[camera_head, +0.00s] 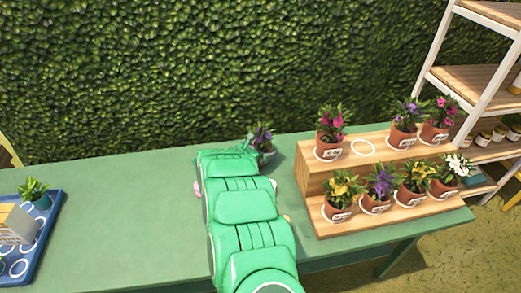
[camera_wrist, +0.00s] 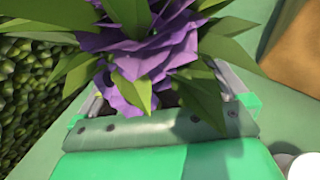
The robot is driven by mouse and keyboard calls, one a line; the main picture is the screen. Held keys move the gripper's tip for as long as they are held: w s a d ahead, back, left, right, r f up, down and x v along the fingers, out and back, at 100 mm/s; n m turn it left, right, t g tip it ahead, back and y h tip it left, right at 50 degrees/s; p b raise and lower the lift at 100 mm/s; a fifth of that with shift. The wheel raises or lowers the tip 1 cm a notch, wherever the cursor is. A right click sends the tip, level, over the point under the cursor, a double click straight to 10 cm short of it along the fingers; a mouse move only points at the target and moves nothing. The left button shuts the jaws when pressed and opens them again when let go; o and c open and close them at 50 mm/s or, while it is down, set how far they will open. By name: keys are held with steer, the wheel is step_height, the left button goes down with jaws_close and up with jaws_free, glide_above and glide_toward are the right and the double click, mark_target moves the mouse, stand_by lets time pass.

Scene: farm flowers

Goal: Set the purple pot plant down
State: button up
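The purple pot plant (camera_head: 262,136) is at the end of my arm, over the back part of the green table (camera_head: 130,215). Its purple flower and green leaves fill the upper middle of the wrist view (camera_wrist: 150,55). My gripper (camera_head: 258,153) is around its pot, which is mostly hidden by my gripper and the leaves. The gripper appears shut on the pot. The plant looks upright. I cannot tell whether the pot touches the table.
A two-step wooden stand (camera_head: 313,185) at right holds several potted flowers in white rings. One ring (camera_head: 363,148) on its upper step is empty. A blue tray (camera_head: 45,238) with a green plant (camera_head: 34,190) is at far left. The table between is clear. A hedge stands behind.

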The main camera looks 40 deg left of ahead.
steer(key=shift+r, duration=0.1)
steer(key=shift+v, duration=0.8)
steer(key=v, duration=1)
steer(key=shift+s, duration=0.2)
